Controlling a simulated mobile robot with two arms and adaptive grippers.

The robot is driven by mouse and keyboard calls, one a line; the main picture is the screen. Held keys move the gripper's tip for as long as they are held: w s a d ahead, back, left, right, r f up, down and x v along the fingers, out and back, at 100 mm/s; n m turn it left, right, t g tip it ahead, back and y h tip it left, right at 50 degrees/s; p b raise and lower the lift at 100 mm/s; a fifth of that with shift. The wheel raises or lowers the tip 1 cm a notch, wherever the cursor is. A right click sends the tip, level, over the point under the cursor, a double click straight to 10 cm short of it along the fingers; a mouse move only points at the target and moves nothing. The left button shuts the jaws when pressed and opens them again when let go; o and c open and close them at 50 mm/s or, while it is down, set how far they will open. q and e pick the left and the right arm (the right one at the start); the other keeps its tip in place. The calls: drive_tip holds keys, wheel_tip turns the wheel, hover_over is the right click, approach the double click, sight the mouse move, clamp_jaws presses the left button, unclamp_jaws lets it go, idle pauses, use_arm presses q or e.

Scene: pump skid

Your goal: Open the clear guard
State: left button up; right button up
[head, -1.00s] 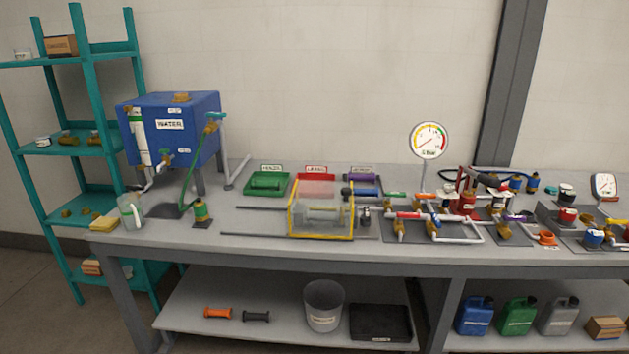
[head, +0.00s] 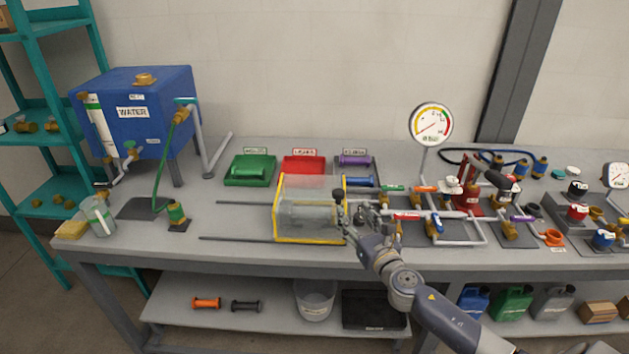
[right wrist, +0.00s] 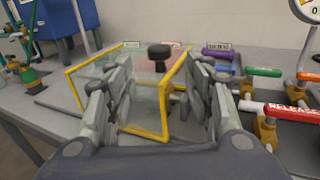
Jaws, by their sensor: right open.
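The clear guard (head: 308,212) is a see-through box with yellow edges, standing on the bench over a pale part seen dimly through it. It also shows in the right wrist view (right wrist: 74,92), behind my fingers. A black knob (head: 338,194) sits by its upper right corner; in the right wrist view the knob (right wrist: 160,55) appears between the fingertips. My right gripper (head: 351,211) is at the right end of the guard, open and empty, its fingers (right wrist: 158,88) apart on either side of the knob in the picture. Contact cannot be told. My left gripper is not in view.
Two grey rails (head: 235,239) run left from the guard over clear bench. Green (head: 250,170) and red (head: 303,165) trays stand behind it. Pipes with coloured valve handles (head: 407,217) crowd the right side, below a round gauge (head: 431,124).

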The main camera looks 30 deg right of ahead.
sight(341, 196)
drive_tip(key=w, duration=0.3)
drive_tip(key=w+d, duration=0.1)
drive_tip(key=w, duration=0.6)
drive_tip(key=shift+w+d+r, duration=0.25)
drive_tip(key=shift+c, duration=0.5)
clamp_jaws()
